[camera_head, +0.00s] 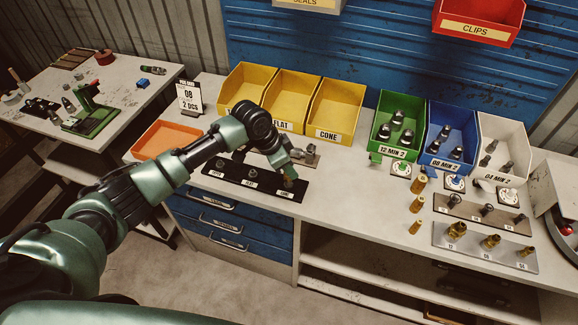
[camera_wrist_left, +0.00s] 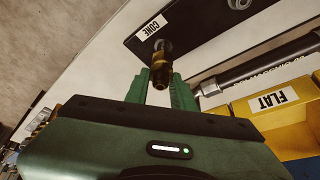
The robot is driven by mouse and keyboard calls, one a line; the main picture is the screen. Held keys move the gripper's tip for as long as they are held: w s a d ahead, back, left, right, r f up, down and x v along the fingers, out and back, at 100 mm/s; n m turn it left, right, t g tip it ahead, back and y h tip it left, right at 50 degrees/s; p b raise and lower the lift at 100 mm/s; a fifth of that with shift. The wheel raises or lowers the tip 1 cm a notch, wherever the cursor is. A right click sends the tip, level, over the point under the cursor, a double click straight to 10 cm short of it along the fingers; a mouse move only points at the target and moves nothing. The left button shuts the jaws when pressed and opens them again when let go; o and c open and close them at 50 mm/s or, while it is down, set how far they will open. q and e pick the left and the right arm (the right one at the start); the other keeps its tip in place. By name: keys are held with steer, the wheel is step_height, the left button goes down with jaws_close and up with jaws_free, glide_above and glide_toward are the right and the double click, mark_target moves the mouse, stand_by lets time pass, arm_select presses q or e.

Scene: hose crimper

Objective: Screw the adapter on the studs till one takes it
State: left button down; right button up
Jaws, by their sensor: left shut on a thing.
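A black stud board (camera_head: 240,181) lies near the front edge of the bench, with a row of upright studs and white labels. My left gripper (camera_head: 289,176) is over its right end, at the stud labelled CONE. In the left wrist view the green fingers (camera_wrist_left: 160,86) are shut on a brass adapter (camera_wrist_left: 160,70). The adapter meets the board (camera_wrist_left: 195,22) beside the CONE label. How far it is on the stud cannot be told. The other studs stand bare, one of them, the middle stud (camera_head: 250,172), just left of the gripper. My right gripper is not in view.
Yellow bins (camera_head: 335,108), a green bin (camera_head: 396,127), a blue bin (camera_head: 450,130) and a white bin (camera_head: 505,145) line the back. Brass fittings (camera_head: 416,204) and a grey plate (camera_head: 480,250) stand right. An orange tray (camera_head: 165,140) is left. Bench space right of the board is clear.

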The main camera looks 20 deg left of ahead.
arm_select(q)
steer(key=shift+p, duration=0.6)
stand_by(0.8)
steer(key=shift+f+b, duration=0.35)
steer(key=shift+f, duration=0.4)
steer(key=m+g, duration=0.1)
steer(key=m, duration=0.3)
steer(key=shift+m+g+h, duration=0.4)
steer(key=m+g, duration=0.1)
steer(key=m, duration=0.3)
steer(key=shift+m+g, duration=0.4)
steer(key=m+g, duration=0.1)
steer(key=m, duration=0.4)
steer(key=shift+d+g, duration=0.1)
steer(key=shift+g, duration=0.3)
steer(key=m+g+y, duration=0.1)
steer(key=m, duration=0.2)
steer(key=shift+s+m, duration=0.15)
steer(key=shift+m, duration=0.15)
steer(key=c, duration=1.3)
jaws_free()
steer(key=shift+c, duration=0.2)
